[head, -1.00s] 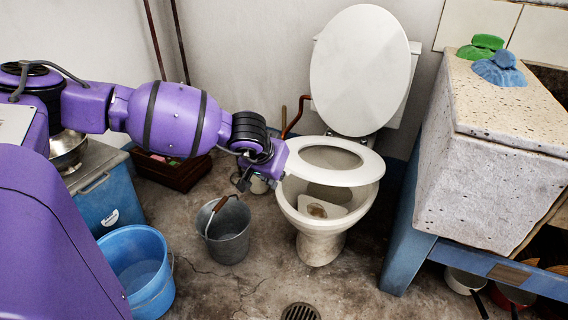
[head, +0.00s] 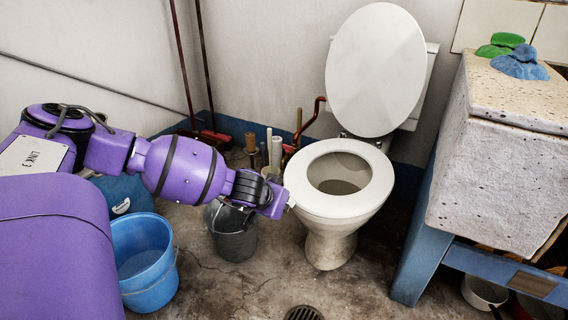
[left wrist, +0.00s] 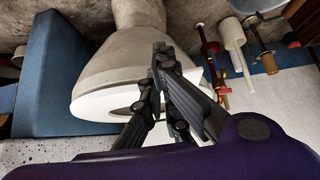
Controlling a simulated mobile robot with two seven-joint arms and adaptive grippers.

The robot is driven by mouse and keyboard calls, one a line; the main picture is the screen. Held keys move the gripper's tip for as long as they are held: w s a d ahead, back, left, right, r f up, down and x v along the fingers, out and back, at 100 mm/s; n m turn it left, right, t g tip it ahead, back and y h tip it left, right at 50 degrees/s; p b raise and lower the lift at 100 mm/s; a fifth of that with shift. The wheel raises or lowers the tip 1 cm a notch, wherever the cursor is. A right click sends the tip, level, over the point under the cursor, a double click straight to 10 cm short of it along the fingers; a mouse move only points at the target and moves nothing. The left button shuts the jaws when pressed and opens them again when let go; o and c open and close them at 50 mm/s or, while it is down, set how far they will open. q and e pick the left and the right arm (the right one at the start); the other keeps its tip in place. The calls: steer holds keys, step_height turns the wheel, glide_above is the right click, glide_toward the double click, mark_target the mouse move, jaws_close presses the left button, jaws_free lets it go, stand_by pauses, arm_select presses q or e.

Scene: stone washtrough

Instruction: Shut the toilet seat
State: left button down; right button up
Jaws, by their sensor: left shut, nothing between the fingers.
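The white toilet seat ring (head: 312,197) lies level on the bowl rim in the head view, with no gap that I can see. The round lid (head: 376,70) stands upright behind it against the cistern (head: 425,85). The toilet bowl (head: 330,245) shows below the seat. My left gripper (head: 290,204) is at the left edge of the seat, shut and empty; whether it touches the seat I cannot tell. In the left wrist view its dark fingers (left wrist: 163,58) are in front of the bowl (left wrist: 140,45) and the white seat (left wrist: 92,105). My right gripper is not in view.
A grey bucket (head: 236,243) stands left of the toilet, below my left arm. A blue bucket (head: 145,265) is farther left. The stone trough (head: 500,175) on its blue stand closes off the right side. Floor around the drain (head: 303,314) is clear.

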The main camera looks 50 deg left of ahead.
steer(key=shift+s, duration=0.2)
arm_select(q)
steer(key=v, duration=0.7)
steer(key=shift+s+r, duration=0.15)
steer(key=shift+r, duration=0.05)
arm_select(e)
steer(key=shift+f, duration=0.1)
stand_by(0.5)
